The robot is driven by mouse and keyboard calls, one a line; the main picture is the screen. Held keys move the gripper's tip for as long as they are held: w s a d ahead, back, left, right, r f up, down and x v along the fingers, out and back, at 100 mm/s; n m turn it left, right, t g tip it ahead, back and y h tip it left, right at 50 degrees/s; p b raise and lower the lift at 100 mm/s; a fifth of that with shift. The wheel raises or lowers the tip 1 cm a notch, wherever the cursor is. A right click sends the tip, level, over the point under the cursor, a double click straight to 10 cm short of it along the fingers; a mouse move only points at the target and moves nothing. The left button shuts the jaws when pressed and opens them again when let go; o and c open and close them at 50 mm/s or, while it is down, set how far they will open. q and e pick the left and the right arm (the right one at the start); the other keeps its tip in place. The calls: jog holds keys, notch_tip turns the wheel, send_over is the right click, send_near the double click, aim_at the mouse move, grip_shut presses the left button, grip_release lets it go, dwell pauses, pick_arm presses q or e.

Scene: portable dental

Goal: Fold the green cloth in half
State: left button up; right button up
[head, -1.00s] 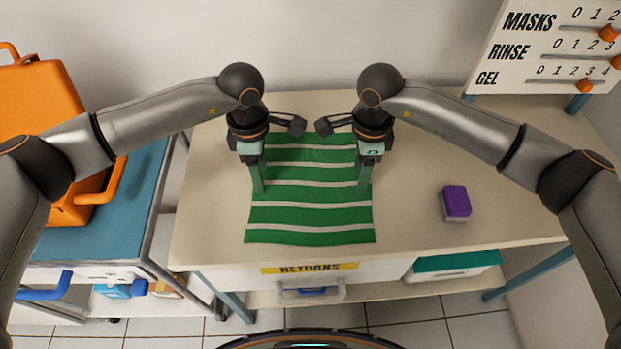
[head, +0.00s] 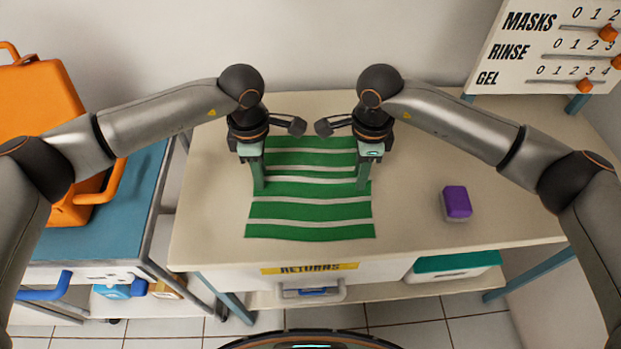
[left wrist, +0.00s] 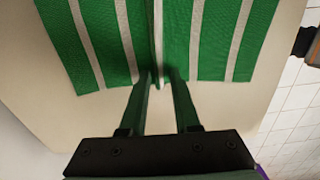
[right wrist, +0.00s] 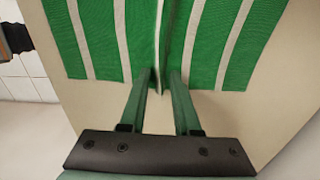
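The green cloth (head: 310,212) with white stripes lies on the cream table, a low ridge buckled up across its middle between my grippers. My left gripper (head: 261,188) points down at the cloth's left edge. In the left wrist view its two fingers (left wrist: 160,78) stand apart with the ridge between their tips. My right gripper (head: 362,188) points down at the right edge. In the right wrist view its fingers (right wrist: 160,80) also stand apart around the ridge. Bare table shows between the fingers in both wrist views. Whether the tips touch the cloth is unclear.
A purple and grey block (head: 456,202) sits right of the cloth. A blue-topped cart (head: 130,215) with an orange case (head: 40,110) stands left. A board with sliders (head: 545,48) is at the back right.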

pick_arm(q)
jog(key=shift+f, duration=0.1)
jog(key=c, duration=0.4)
pick_arm(e)
jog(key=shift+s+f, duration=0.1)
jog(key=c, duration=0.4)
pick_arm(q)
grip_shut()
pick_arm(e)
grip_shut()
